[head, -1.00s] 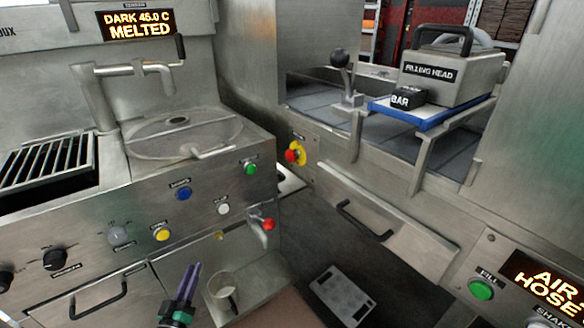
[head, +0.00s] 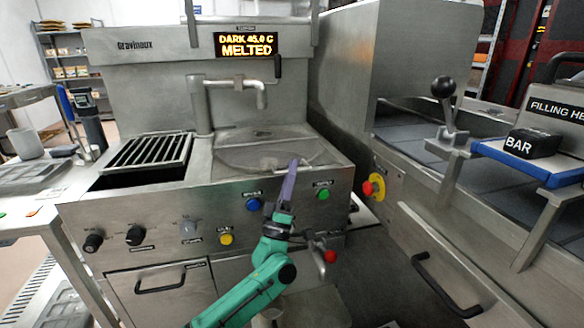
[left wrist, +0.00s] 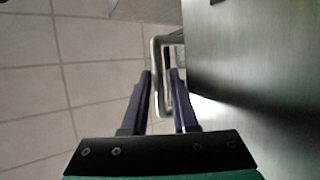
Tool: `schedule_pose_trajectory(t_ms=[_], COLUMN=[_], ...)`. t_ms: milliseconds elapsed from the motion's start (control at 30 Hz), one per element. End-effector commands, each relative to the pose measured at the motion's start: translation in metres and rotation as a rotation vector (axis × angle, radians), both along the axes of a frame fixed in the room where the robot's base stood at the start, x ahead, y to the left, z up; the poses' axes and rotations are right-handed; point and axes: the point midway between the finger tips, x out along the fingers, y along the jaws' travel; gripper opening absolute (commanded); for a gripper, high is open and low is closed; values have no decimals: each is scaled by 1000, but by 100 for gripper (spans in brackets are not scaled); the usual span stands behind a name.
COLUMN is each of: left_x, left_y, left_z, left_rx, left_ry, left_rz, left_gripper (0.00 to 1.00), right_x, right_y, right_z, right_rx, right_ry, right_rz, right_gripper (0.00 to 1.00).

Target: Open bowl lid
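The round bowl lid (head: 245,158) lies flat and closed on top of the steel melting machine in the head view. Its bar handle (head: 312,161) is at the front right and partly hidden by my gripper. My left gripper (head: 293,165) is in front of the lid, with its purple fingers pointing up toward the handle. In the left wrist view the two fingers (left wrist: 160,75) are apart. A bent metal bar (left wrist: 157,85) shows in the gap between them; whether they touch it is unclear. My right gripper is not in view.
A spout (head: 235,84) stands behind the lid. A black grate (head: 150,152) is to its left. Buttons and knobs line the front panel, with a red-handled tap (head: 329,256) below. A black ball lever (head: 444,88) stands on the right machine.

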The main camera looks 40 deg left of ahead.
Motion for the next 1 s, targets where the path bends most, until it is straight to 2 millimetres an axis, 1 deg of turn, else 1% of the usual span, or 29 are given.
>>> schedule_pose_trajectory(t_ms=[67,267,300,333,1000], left_x=[2,2,2,2,2], left_y=[1,1,1,1,0], left_z=[3,2,2,2,1], left_rx=[0,0,0,0,-1], left_ry=[0,1,1,1,2], left_rz=[-1,0,0,0,0], left_gripper=[27,27,12,0,0], right_x=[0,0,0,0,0], right_y=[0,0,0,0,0], right_z=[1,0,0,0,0], right_rx=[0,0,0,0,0], right_ry=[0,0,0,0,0], right_rz=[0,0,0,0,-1], right_gripper=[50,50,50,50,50])
